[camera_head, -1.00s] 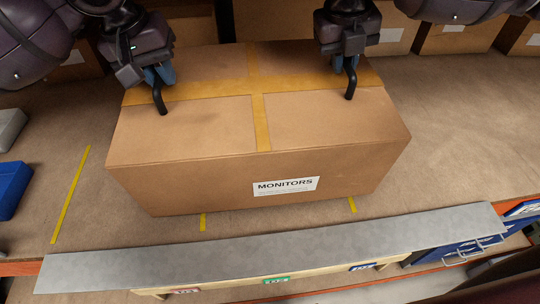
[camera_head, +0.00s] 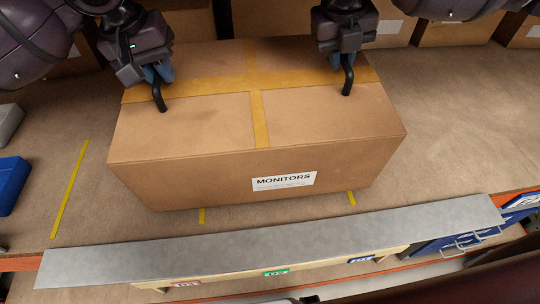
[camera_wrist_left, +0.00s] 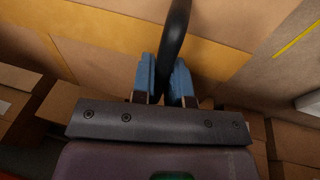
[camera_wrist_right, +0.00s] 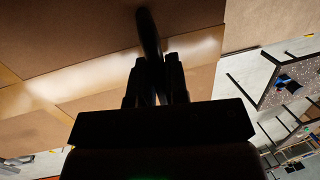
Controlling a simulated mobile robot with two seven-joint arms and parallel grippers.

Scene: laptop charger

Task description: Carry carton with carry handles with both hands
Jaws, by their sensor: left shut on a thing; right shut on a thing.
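The brown carton (camera_head: 330,120) with yellow tape and a "MONITORS" label (camera_head: 284,181) is upright on the brown shelf surface (camera_head: 450,130); any small gap below it cannot be told. My left gripper (camera_head: 160,72) is shut on the black carry handle (camera_head: 159,95) near its left end. The blue fingers (camera_wrist_left: 166,82) pinch that handle (camera_wrist_left: 175,40) in the left wrist view. My right gripper (camera_head: 347,55) is shut on the other black handle (camera_head: 348,80) near the right end. The right wrist view shows its dark fingers (camera_wrist_right: 156,78) around the handle (camera_wrist_right: 148,30). The carton's back and underside are hidden.
A grey metal strip (camera_head: 270,247) runs along the front, just before the carton. A blue bin (camera_head: 10,185) and a grey one (camera_head: 8,122) stand at the left. More cartons (camera_head: 450,38) line the back. Yellow floor tape (camera_head: 70,190) lies left; the surface right of the carton is clear.

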